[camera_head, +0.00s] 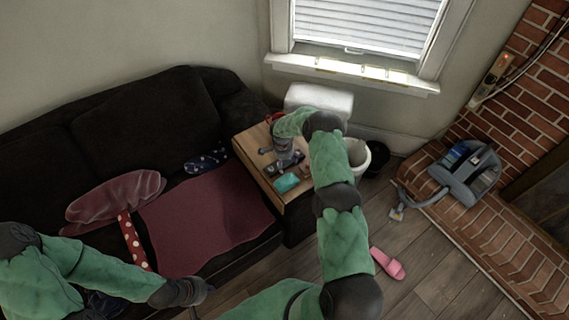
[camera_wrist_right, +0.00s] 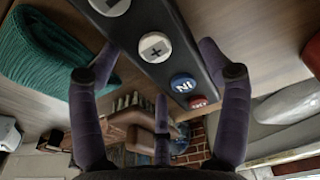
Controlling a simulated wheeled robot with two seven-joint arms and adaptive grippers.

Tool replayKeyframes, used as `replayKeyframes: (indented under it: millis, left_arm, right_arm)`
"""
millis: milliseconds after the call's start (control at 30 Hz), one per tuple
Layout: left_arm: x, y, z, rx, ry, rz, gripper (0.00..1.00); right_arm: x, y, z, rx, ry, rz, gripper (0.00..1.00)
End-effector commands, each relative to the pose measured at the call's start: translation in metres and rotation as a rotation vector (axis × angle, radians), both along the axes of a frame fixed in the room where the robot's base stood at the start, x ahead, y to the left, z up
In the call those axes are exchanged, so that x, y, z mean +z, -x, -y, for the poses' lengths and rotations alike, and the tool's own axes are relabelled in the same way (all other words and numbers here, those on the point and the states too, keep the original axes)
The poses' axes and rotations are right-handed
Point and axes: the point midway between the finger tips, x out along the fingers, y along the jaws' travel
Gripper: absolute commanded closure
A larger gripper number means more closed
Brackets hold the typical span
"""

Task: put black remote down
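In the right wrist view the black remote (camera_wrist_right: 166,62), with white, blue and red buttons, lies between the purple fingers of my right gripper (camera_wrist_right: 156,48). The two fingertips appear to touch its long sides. The wooden table top is close behind it; I cannot tell whether the remote touches the wood. In the head view my right gripper (camera_head: 283,154) is over the small wooden side table (camera_head: 249,140), pointing down among small dark items. My left gripper (camera_head: 193,292) is low in front of the sofa, away from the table; its fingers are too dark to read.
A teal folded cloth (camera_head: 287,182) lies on the table near my right gripper. The dark sofa (camera_head: 145,120) with a maroon blanket (camera_head: 205,220) stands to the left. A white bin (camera_head: 356,157) is right of the table. A pink slipper (camera_head: 387,263) lies on the floor.

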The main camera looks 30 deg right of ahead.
Motion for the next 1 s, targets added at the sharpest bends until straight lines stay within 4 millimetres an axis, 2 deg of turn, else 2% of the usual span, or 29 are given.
replayKeyframes:
  millis: [67, 100, 467, 667, 1000]
  left_arm:
    - [0.000, 0.000, 0.000, 0.000, 0.000, 0.000, 1.00]
    - [0.000, 0.000, 0.000, 0.000, 0.000, 0.000, 1.00]
    - [0.002, 0.000, 0.000, 0.000, 0.000, 0.000, 1.00]
    - [0.011, 0.000, 0.000, 0.000, 0.000, 0.000, 1.00]
    - [0.024, 0.000, 0.000, 0.000, 0.000, 0.000, 1.00]
  right_arm:
    - [0.000, 0.000, 0.000, 0.000, 0.000, -0.001, 0.61]
    - [0.000, 0.000, 0.000, 0.000, 0.000, -0.001, 0.67]
    - [0.007, 0.000, 0.000, 0.001, 0.000, 0.000, 0.68]
    - [0.037, -0.001, 0.000, 0.000, 0.001, 0.003, 0.68]
    - [0.090, 0.039, -0.026, 0.002, 0.000, 0.000, 0.68]
